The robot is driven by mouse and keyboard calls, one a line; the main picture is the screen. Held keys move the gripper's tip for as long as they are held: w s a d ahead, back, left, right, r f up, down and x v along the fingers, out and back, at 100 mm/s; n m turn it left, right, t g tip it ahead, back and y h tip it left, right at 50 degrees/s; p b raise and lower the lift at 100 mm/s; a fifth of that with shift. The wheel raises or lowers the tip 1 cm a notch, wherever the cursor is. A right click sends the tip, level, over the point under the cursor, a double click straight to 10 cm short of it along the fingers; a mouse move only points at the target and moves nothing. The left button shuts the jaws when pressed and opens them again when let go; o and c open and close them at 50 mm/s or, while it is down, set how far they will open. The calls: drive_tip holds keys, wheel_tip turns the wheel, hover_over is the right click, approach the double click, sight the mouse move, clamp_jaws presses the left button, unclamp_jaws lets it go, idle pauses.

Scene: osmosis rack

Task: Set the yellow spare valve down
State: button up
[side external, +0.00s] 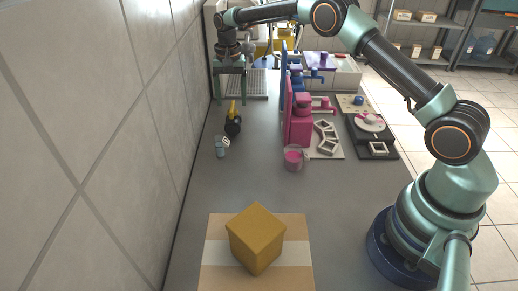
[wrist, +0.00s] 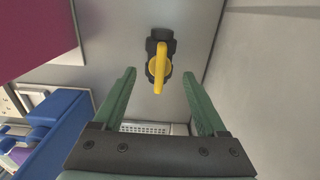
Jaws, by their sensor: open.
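The yellow spare valve (side external: 232,122) has a black body and a yellow lever handle. It rests on the grey counter near the tiled wall. In the wrist view the valve (wrist: 160,64) lies ahead of the fingertips, roughly centred between them. My gripper (side external: 230,101) is open and empty, with its green fingers pointing down behind the valve in the side view. In the wrist view my gripper (wrist: 159,73) shows both fingers spread, with neither seen touching the valve. The exact gap between fingertips and valve cannot be told.
A small light-blue cup (side external: 221,147) stands in front of the valve. A magenta block (side external: 298,128) and a blue panel (side external: 287,85) stand to the right, beside a pink cup (side external: 293,158). A cardboard box (side external: 256,238) sits at the front. Counter between is clear.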

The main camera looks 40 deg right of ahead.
wheel_tip(320, 180, up, 6)
drive_tip(key=shift+f, duration=0.25)
drive_tip(key=s+r+n+t, duration=0.3)
drive_tip(key=s+r+n, duration=0.2)
drive_tip(key=s+r, duration=0.85)
drive_tip(key=s+f+n+t, duration=0.2)
drive_tip(key=s+f+n, duration=0.1)
drive_tip(key=s, duration=1.2)
drive_tip(key=shift+a+n+t, duration=0.3)
drive_tip(key=shift+a+n, duration=0.1)
drive_tip(key=shift+n, duration=0.1)
